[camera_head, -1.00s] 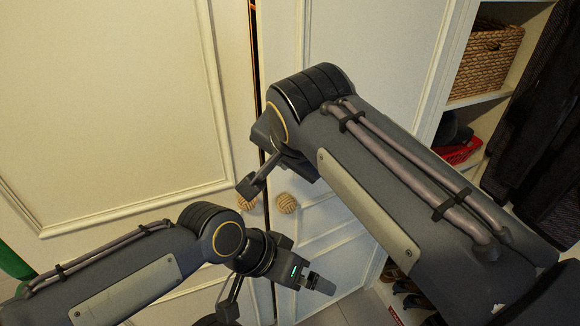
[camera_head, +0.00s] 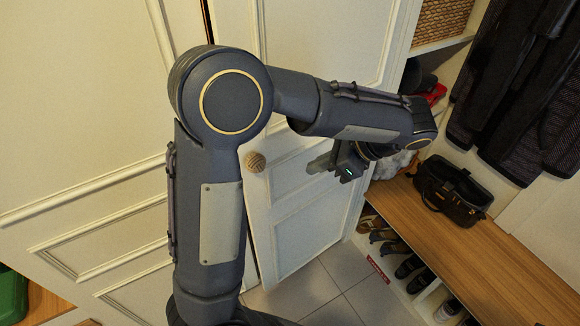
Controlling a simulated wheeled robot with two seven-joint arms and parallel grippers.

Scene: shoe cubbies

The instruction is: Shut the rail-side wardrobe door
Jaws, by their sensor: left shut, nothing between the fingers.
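The rail-side wardrobe door (camera_head: 311,215) is a cream panelled door right of centre, with a round woven knob (camera_head: 255,161) near its left edge. It stands at an angle to the other cream door (camera_head: 90,110) on the left. A narrow dark gap shows between the two doors at the top. My left arm reaches up and bends to the right across both doors, hiding part of their meeting edges. My left gripper (camera_head: 318,165) is shut and empty in front of the rail-side door, right of the knob. I cannot tell whether it touches the door. My right gripper is out of view.
A wooden bench (camera_head: 480,250) with a black bag (camera_head: 450,188) stands at the right, with shoes (camera_head: 410,266) in cubbies below. Dark coats (camera_head: 520,90) hang above. A wicker basket (camera_head: 442,20) sits on a shelf. Tiled floor (camera_head: 335,285) is clear below the door.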

